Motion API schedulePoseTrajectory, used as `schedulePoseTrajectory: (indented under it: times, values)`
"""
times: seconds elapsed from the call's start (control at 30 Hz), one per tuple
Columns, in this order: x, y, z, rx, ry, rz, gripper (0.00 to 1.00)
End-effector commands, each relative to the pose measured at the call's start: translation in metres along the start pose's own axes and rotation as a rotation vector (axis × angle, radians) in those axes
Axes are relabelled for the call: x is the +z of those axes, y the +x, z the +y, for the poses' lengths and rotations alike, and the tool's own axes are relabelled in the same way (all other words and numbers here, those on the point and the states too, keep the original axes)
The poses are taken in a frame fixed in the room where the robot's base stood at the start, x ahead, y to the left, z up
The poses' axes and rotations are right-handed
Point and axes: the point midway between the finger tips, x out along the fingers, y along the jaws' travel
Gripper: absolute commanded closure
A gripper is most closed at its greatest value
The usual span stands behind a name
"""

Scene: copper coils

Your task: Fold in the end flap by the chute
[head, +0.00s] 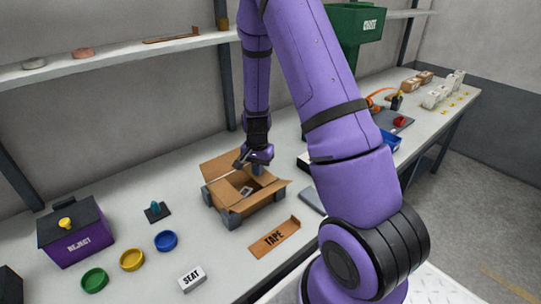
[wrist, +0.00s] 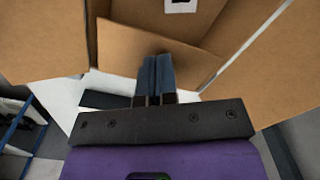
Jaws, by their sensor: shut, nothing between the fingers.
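An open brown cardboard box (head: 243,208) stands on the bench with its long side flaps spread outward. My gripper (head: 240,163) is shut and empty at the box's far end, on the chute side. In the wrist view its dark fingertips (wrist: 157,68) lie over the end flap (wrist: 120,48), which leans in toward the box opening. I cannot tell whether they touch it. Side flaps show at left (wrist: 42,38) and right (wrist: 262,68). A small pale item (head: 246,190) lies inside the box. The green chute (head: 350,27) stands behind my arm at upper right.
Grey corner blocks (head: 232,220) hold the box. A tape board (head: 274,238) and a seat block (head: 192,278) lie in front. A purple reject bin (head: 75,240) and coloured rings (head: 132,260) stand at left. A shelf (head: 120,52) runs behind. My arm hides bench to the right.

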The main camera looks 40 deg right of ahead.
Motion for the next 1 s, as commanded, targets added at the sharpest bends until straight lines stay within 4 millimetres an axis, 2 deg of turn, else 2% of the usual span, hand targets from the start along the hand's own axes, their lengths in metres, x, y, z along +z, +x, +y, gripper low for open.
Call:
schedulePoseTrajectory:
  times: [1.0]
  values:
    - [0.0, -0.087, 0.0, -0.002, -0.001, 0.002, 1.0]
